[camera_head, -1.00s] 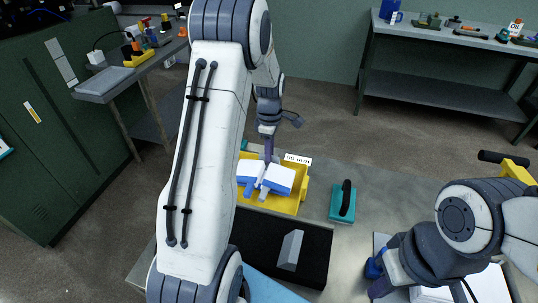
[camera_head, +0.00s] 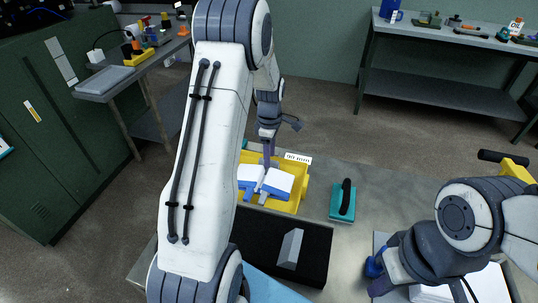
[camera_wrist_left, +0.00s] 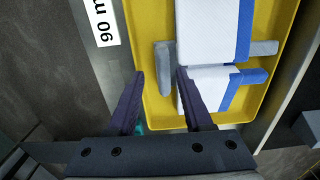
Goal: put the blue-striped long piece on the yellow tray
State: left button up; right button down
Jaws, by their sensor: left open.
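Two white pieces with blue edges lie close together on the yellow tray (camera_head: 303,192): a left one (camera_head: 249,174) and a right one (camera_head: 280,182). In the left wrist view, one white piece (camera_wrist_left: 208,28) is larger in the picture and the other (camera_wrist_left: 203,88) lies below it, partly behind a finger. I cannot tell which is the long one. My left gripper (camera_head: 267,160) is open over the tray. In the left wrist view its fingers (camera_wrist_left: 160,76) are apart near a grey bar end (camera_wrist_left: 166,68). My right gripper (camera_head: 376,278) is low at right, its jaws mostly hidden.
A black mat (camera_head: 255,237) with a grey wedge (camera_head: 290,249) lies in front of the tray. A teal block with a black handle (camera_head: 342,203) stands to the right. A white label (camera_head: 298,158) is behind the tray. The table between the block and my right arm is clear.

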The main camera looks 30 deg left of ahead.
pick_arm(q)
notch_tip(320, 180, up, 12)
jog(key=f, duration=0.1)
jog(key=s+d+r+m, duration=0.2)
jog(key=d+m, duration=0.2)
jog(key=d, duration=0.3)
jog(key=s+d+r+m, duration=0.1)
jog(key=s+d+m, duration=0.1)
jog(key=d+m, duration=0.3)
jog(key=s+d+m, duration=0.7)
jog(key=s+m, duration=0.2)
jog(key=s, duration=0.3)
jog(key=s+d+f+m+h, duration=0.1)
jog(key=s+d+m, duration=0.7)
jog(key=s+m, duration=0.2)
jog(key=shift+s, duration=0.95)
jog(key=shift+d, duration=0.1)
notch_tip(320, 180, up, 3)
jog(key=p, duration=0.3)
jog(key=shift+r, duration=0.15)
